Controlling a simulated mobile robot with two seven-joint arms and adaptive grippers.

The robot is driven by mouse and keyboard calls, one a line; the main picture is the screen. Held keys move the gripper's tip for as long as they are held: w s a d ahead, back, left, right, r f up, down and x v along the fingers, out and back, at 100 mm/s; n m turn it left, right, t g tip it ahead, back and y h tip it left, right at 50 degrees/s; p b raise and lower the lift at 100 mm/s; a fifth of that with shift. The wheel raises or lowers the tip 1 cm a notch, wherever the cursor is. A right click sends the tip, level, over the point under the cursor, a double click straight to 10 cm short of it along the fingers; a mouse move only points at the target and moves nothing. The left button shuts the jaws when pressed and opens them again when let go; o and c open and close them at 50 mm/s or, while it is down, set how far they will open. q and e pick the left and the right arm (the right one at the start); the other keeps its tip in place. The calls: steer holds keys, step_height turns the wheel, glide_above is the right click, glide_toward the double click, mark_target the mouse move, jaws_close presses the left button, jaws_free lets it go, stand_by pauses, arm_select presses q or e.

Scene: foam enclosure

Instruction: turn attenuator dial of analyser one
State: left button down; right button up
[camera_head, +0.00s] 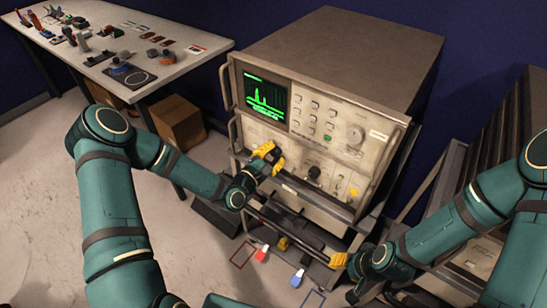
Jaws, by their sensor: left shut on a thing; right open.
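The analyser (330,50) is a large beige rack unit with a lit screen (265,95) showing a green trace. My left gripper (268,160) has yellow fingertips and is at the lower left of its front panel, shut on a dark dial (276,156), mostly hidden between the fingers. Another dark knob (314,172) shows to the right of it, untouched. A larger pale knob (356,134) is at the upper right of the panel. Labels are too small to read. My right gripper (343,262) is open, low and to the right, below the panel and apart from it.
A white table (190,60) with small parts stands at the back left, with cardboard boxes (178,122) under it. Dark equipment (500,130) stands on the right. The left floor is clear.

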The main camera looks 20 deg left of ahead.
arm_select(q)
steer(key=shift+m+b, duration=0.45)
steer(key=shift+m, duration=0.35)
steer(key=c, duration=0.6)
jaws_free()
steer(key=v, duration=1.2)
